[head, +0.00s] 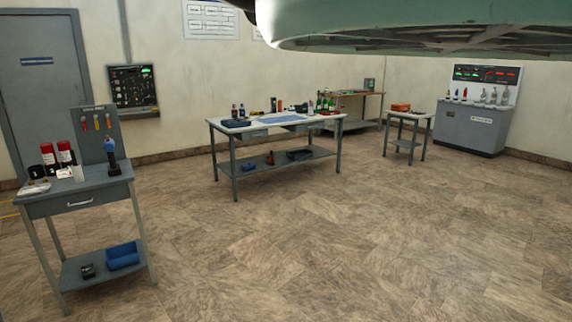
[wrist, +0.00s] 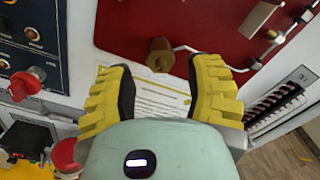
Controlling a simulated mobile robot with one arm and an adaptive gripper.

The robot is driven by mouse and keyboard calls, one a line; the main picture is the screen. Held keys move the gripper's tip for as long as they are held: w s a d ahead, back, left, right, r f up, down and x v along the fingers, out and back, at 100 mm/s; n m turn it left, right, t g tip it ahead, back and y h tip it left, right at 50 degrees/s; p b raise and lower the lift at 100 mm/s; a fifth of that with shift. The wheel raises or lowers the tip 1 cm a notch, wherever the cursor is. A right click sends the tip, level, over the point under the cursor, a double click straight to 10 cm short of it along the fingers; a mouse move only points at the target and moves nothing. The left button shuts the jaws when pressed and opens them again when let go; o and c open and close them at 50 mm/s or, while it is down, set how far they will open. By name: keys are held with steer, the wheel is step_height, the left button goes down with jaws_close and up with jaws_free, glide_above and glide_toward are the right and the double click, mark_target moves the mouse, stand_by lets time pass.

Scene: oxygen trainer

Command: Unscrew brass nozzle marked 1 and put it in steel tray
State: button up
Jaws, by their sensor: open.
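In the wrist view my gripper (wrist: 160,90) is open, with two yellow fingers with dark inner pads spread apart and nothing between them. A brass-coloured hex fitting (wrist: 160,55), which looks like the brass nozzle, sticks out from the lower edge of a dark red panel (wrist: 120,25). It lies just beyond the gap between the fingertips, apart from both. I cannot read a number on it. I cannot make out a steel tray in either view.
A red knob (wrist: 25,84) on a dark panel is left of the fingers, and silver pipes (wrist: 270,40) are at upper right. In the head view, a workbench (head: 275,122), a drawer table (head: 80,200) and a grey cabinet (head: 470,128) stand around clear tiled floor (head: 330,230).

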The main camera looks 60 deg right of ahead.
steer(key=shift+a, duration=0.1)
steer(key=shift+b+x, duration=0.4)
steer(key=shift+x, duration=1.4)
steer(key=shift+o, duration=0.3)
jaws_close()
steer(key=shift+f+n+b, duration=0.2)
steer(key=shift+n+b, duration=0.15)
steer(key=shift+n, duration=0.15)
steer(key=shift+n+b, duration=0.35)
steer(key=shift+n, duration=0.35)
steer(key=shift+r+n, duration=0.2)
steer(key=shift+n, duration=0.4)
